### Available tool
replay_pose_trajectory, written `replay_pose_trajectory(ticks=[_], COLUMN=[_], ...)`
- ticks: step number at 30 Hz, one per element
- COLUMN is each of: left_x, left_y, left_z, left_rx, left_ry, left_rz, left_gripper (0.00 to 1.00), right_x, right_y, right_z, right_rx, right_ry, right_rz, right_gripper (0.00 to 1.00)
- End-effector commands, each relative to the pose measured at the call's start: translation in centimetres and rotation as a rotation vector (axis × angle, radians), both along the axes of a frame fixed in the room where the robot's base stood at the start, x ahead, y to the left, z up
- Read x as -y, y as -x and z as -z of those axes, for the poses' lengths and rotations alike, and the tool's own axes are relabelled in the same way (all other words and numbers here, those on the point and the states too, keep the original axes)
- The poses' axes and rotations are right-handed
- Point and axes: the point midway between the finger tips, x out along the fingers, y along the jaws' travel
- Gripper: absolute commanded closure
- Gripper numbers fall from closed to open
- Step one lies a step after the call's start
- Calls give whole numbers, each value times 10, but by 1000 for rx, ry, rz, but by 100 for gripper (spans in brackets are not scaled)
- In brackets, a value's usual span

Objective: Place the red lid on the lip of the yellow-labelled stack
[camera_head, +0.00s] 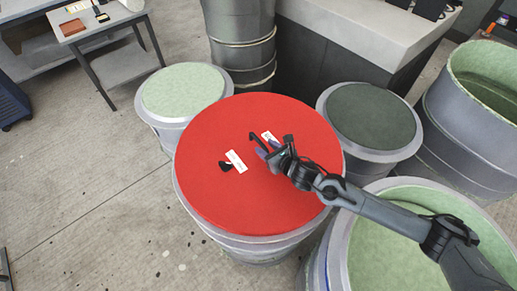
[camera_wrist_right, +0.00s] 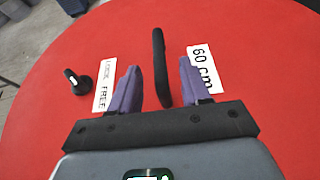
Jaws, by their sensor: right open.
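The red lid (camera_head: 215,190) is a large flat disc lying on top of a grey cylindrical mould stack (camera_head: 262,252) in the middle of the head view. In the right wrist view the lid (camera_wrist_right: 255,130) carries an upright black handle (camera_wrist_right: 160,50), a black knob (camera_wrist_right: 76,84), a "60 cm" label (camera_wrist_right: 203,68) and a "LOCK FREE" label (camera_wrist_right: 105,78). My right gripper (camera_head: 268,150) is open over the lid. Its two purple fingers (camera_wrist_right: 158,82) stand on either side of the handle, with gaps visible. My left gripper is out of view. No yellow label shows.
Pale-green-topped (camera_head: 185,90) and dark-green-topped (camera_head: 370,118) moulds stand behind the lid. Open pale-green moulds stand at the front right (camera_head: 385,245) and far right (camera_head: 485,75). A grey bench (camera_head: 370,40) is behind. Bare floor (camera_head: 70,200) lies to the left.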

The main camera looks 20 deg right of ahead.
Motion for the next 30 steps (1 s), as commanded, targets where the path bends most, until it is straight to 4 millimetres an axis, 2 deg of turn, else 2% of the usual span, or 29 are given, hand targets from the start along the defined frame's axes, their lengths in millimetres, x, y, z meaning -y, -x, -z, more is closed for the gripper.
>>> replay_pose_trajectory(ticks=[15, 24, 25, 30], left_x=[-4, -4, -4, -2], left_y=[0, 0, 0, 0], left_z=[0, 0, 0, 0], left_rx=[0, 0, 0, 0], left_ry=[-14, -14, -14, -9], left_rz=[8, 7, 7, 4], left_gripper=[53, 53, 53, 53], right_x=[-12, -13, -13, -13], right_y=[-46, -49, -49, -49], right_z=[13, 15, 15, 15], right_rx=[0, -1, -1, 0], right_ry=[-2, -2, -2, -2], right_rz=[1, 0, 0, 1], right_gripper=[53, 53, 55, 81])
